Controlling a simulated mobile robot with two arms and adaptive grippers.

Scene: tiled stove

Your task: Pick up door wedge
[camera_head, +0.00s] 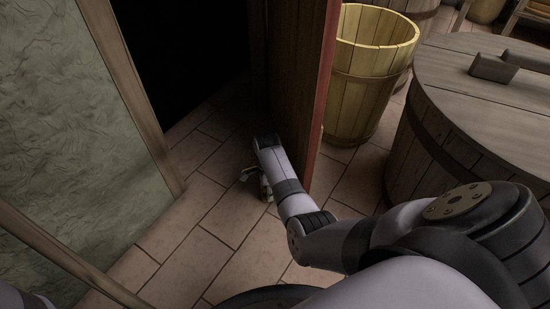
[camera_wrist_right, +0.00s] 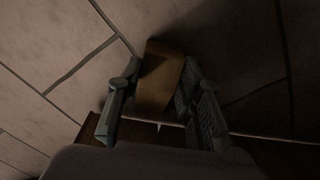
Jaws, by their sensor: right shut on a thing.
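The door wedge (camera_wrist_right: 157,82) is a brown block between the two fingers of my right gripper (camera_wrist_right: 156,100) in the right wrist view. The fingers touch its sides, and the gripper is shut on it. In the head view my right gripper (camera_head: 257,182) is low by the tiled floor, at the foot of the open door (camera_head: 293,95). There the wedge is hidden or too dark to make out. I cannot tell whether it still touches the floor. My left gripper is out of view.
A yellowish wooden tub (camera_head: 360,95) stands just right of the door. A large lidded barrel (camera_head: 450,150) fills the right side. The tiled floor (camera_head: 190,240) left of my arm is clear.

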